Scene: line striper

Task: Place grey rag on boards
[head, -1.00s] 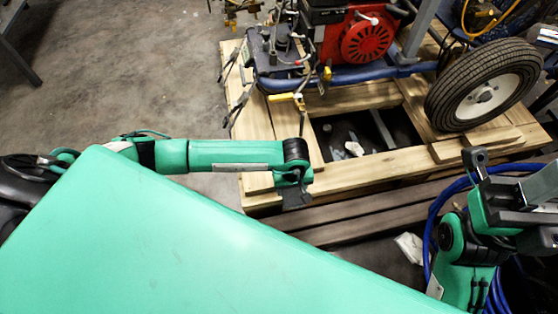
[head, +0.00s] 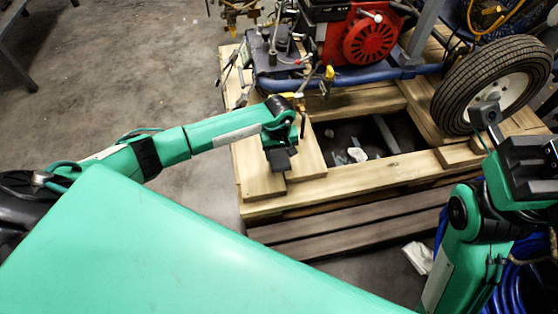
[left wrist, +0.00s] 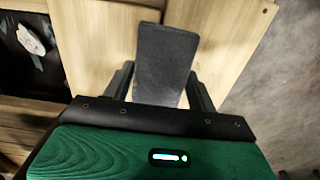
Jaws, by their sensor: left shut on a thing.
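The grey rag (left wrist: 165,62) is a dark, flat, oblong piece between the fingers of my left gripper (left wrist: 162,88) in the left wrist view. The gripper is shut on it. In the head view the rag (head: 280,161) hangs below my left gripper (head: 277,146), over the pale wooden boards (head: 308,155) at the pallet's near left corner. The boards also show behind the rag in the left wrist view (left wrist: 228,45). Whether the rag touches them is not clear. My right gripper (head: 490,115) is at the right edge, and its finger opening is not clear.
A machine with a red engine (head: 366,42) and a black tyre (head: 492,85) stands on the pallet. A dark gap (head: 375,135) in the pallet holds a white scrap (head: 357,154). Blue hose (head: 515,287) lies at lower right.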

